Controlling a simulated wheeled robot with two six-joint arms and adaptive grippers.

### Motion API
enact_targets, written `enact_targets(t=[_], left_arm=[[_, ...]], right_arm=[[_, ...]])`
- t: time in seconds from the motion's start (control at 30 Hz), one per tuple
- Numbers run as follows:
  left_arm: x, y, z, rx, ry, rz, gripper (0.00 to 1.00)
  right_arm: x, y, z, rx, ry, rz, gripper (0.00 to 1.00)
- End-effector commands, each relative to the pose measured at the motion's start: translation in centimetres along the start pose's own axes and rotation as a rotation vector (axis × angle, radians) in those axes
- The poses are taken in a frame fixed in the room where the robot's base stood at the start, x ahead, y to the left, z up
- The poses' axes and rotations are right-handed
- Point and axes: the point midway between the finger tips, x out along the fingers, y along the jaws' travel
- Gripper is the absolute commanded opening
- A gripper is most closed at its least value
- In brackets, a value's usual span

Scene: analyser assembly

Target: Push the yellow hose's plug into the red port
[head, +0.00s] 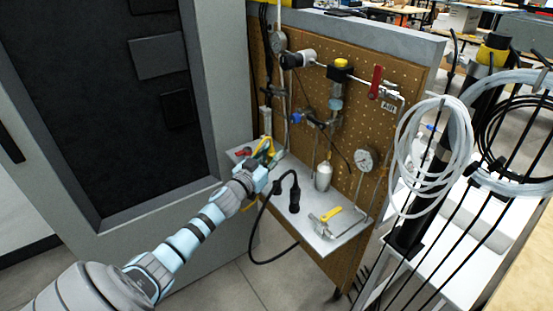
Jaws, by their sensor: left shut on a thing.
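My left gripper (262,168) is over the left end of the grey shelf, with my arm reaching in from the lower left. It is shut on the yellow hose (265,147), which shows as a small loop just above the fingers. Another yellow stretch hangs below, beside my wrist. The hose's plug is too small and too covered by the fingers to make out. A small red part (243,152), which may be the red port, is at the shelf's left end, just left of the gripper. I cannot tell whether plug and port touch. My right gripper is not in view.
The grey shelf (283,212) holds a black plug with a black cable (294,196) and a yellow-handled valve (331,215). A brown pegboard (356,110) with gauges and valves stands behind. A dark-panelled cabinet (203,100) is close on the left. Coiled hoses (433,150) hang at right.

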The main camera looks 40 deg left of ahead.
Motion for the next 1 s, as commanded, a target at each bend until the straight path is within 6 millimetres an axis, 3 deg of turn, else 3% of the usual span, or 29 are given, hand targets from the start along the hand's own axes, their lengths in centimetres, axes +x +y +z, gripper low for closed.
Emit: enact_targets(t=[0.03, 0.27, 0.43, 0.7, 1.0], left_arm=[[0.4, -0.8, -1.1, -0.002, -0.003, -0.003, 0.0], [2.1, -4.4, -2.4, -0.002, 0.0, -0.004, 0.0], [3.3, -7.1, -1.6, -0.001, 0.001, -0.002, 0.0], [5.2, -11.0, 0.0, -0.001, 0.004, -0.002, 0.0], [6.4, -13.7, 1.2, -0.001, 0.002, -0.001, 0.0]], right_arm=[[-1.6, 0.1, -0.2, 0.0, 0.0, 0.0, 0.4], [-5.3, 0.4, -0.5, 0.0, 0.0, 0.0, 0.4], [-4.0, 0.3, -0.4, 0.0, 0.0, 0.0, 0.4], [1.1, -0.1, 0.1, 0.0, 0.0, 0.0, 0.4], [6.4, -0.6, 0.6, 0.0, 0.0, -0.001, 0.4]])
